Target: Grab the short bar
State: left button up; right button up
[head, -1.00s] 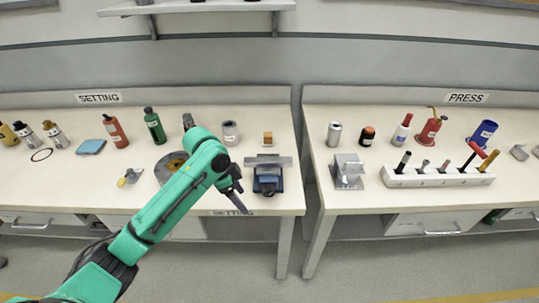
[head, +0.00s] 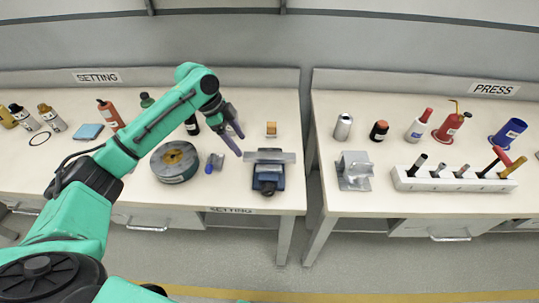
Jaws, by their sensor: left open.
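A grey flat bar (head: 283,156) lies across the top of a small blue vise (head: 268,178) on the left bench; I take it as the short bar, though no label shows this. My left gripper (head: 239,142) is open and empty. It hangs above the bench, its fingers pointing down and right, just left of the bar's left end and apart from it in the picture. The arm hides part of the bench behind it. My right gripper is not in view.
A round grey disc-like object (head: 172,166) and a small blue-tipped item (head: 214,162) stand left of the vise. An orange-brown block (head: 271,129) is behind it. On the right bench (head: 350,205) are a metal bracket (head: 354,171) and a white tool rack (head: 450,182). A gap separates the benches.

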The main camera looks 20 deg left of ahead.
aim_at(248, 155)
pick_arm(q)
jog(key=x, duration=0.2)
jog(key=p+x, duration=0.1)
jog(key=x, duration=0.1)
jog(key=shift+s+d+f, duration=0.2)
jog(key=shift+s+d, duration=0.05)
jog(key=shift+d, duration=0.05)
jog(key=shift+f, duration=0.15)
grip_shut()
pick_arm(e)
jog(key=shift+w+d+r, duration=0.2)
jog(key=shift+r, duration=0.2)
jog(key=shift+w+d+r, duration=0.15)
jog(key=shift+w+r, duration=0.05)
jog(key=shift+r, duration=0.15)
